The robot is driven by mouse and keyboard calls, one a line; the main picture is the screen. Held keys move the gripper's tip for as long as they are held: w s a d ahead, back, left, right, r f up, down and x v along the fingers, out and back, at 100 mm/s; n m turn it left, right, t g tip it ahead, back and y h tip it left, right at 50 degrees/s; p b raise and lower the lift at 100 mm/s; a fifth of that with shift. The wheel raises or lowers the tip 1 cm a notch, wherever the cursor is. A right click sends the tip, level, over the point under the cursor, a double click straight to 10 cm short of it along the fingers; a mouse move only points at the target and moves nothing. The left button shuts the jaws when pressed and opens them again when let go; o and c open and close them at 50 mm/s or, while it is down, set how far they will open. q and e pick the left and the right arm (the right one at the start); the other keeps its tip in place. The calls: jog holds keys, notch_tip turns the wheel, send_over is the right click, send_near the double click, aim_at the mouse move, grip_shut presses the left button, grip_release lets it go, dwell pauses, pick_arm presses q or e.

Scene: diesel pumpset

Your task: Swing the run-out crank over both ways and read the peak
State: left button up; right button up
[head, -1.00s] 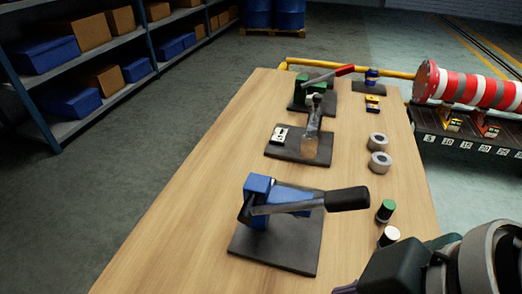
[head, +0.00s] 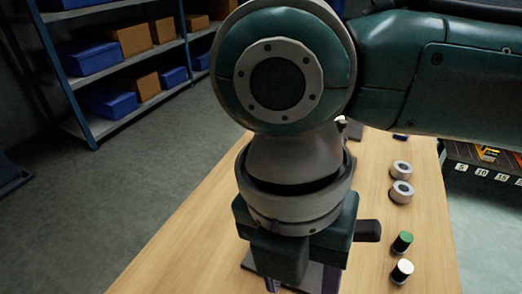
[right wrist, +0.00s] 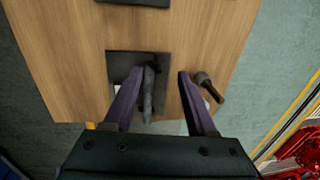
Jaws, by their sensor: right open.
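The blue fixture with a lever is mostly hidden behind my right arm in the head view. Its black handle (head: 367,231) sticks out to the right of my gripper, and a sliver of its dark base plate (head: 250,262) shows on the left. My right gripper (right wrist: 160,73) is open, its purple fingers apart. In the right wrist view a grey lever (right wrist: 148,92) stands over a dark plate (right wrist: 118,66), appearing between the fingers; contact cannot be told. A dark handle (right wrist: 208,88) shows right of the right finger. No peak reading is visible. My left gripper is out of view.
Two grey rings (head: 401,180), a green-topped cylinder (head: 402,243) and a white-topped cylinder (head: 402,271) stand along the table's right side. The wooden table (head: 190,250) is bare at left. A shelf of boxes (head: 120,70) stands beyond. My arm hides the table's middle.

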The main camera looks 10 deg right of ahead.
jog(key=f, duration=0.6)
jog(key=d+f, duration=0.1)
jog(key=f, duration=0.2)
jog(key=shift+s+f+b, duration=0.25)
jog(key=shift+s+b, duration=0.05)
jog(key=shift+s, duration=0.1)
grip_shut()
